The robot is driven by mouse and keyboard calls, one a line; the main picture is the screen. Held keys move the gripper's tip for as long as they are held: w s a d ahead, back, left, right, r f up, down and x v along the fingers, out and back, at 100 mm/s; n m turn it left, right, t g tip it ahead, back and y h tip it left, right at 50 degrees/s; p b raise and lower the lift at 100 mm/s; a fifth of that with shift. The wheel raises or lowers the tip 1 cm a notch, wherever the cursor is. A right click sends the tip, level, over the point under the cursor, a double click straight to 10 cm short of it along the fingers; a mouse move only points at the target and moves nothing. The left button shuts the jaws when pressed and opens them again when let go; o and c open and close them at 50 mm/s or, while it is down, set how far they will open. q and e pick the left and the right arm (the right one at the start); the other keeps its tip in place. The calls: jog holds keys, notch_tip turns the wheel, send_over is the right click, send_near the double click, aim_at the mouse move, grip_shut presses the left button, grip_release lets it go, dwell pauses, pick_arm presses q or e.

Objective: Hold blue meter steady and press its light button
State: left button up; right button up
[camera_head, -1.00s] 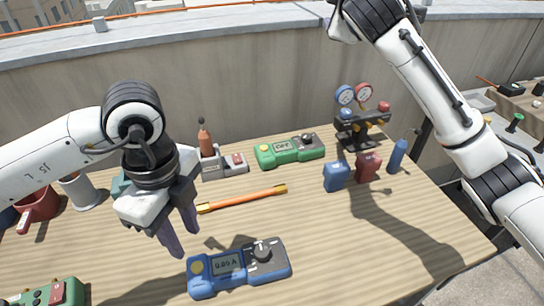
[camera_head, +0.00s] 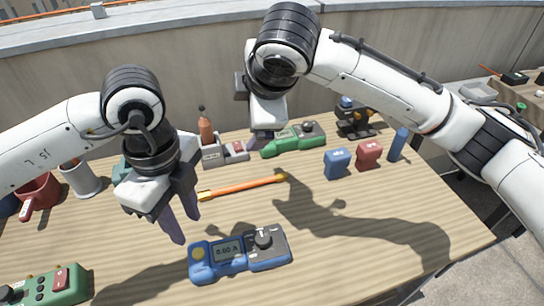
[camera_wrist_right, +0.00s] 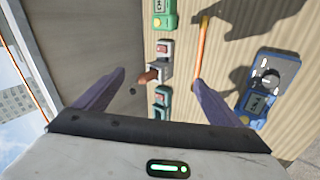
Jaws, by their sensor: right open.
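The blue meter (camera_head: 233,268) lies flat on the wooden table near the front middle, with a display, a dark dial and a round yellow button (camera_head: 198,254) at its left end. It also shows at the right of the right wrist view (camera_wrist_right: 272,72). My left gripper (camera_head: 187,229) is open, pointing down just left of and above the meter, apart from it, with nothing between its fingers. My right gripper (camera_head: 262,140) is over the back of the table, far behind the meter. In the right wrist view its fingers (camera_wrist_right: 160,88) are wide apart and empty.
An orange rod (camera_head: 243,187) lies behind the meter. A green meter (camera_head: 283,146), blue block (camera_head: 337,163), red block (camera_head: 369,155) and blue bottle (camera_head: 398,145) stand farther back. A green box (camera_head: 50,290) is at front left. Table right of the meter is clear.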

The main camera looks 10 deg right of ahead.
jog(key=s+f+g, duration=0.4)
jog(key=s+f, duration=0.3)
jog(key=f, duration=0.1)
jog(key=n+g+h, duration=0.1)
jog(key=g, duration=0.2)
send_over(272, 241)
notch_tip(272, 241, down, 5)
jog(key=shift+w+r, duration=0.1)
jog(key=shift+w, duration=0.05)
jog(key=shift+s+f, duration=0.2)
jog(key=shift+f, duration=0.1)
notch_tip(272, 241, down, 10)
jog(key=shift+r, duration=0.15)
jog(key=c, duration=1.3)
pick_arm(q)
jog(key=shift+c, duration=1.1)
pick_arm(e)
jog(key=shift+c, duration=1.1)
pick_arm(q)
grip_shut()
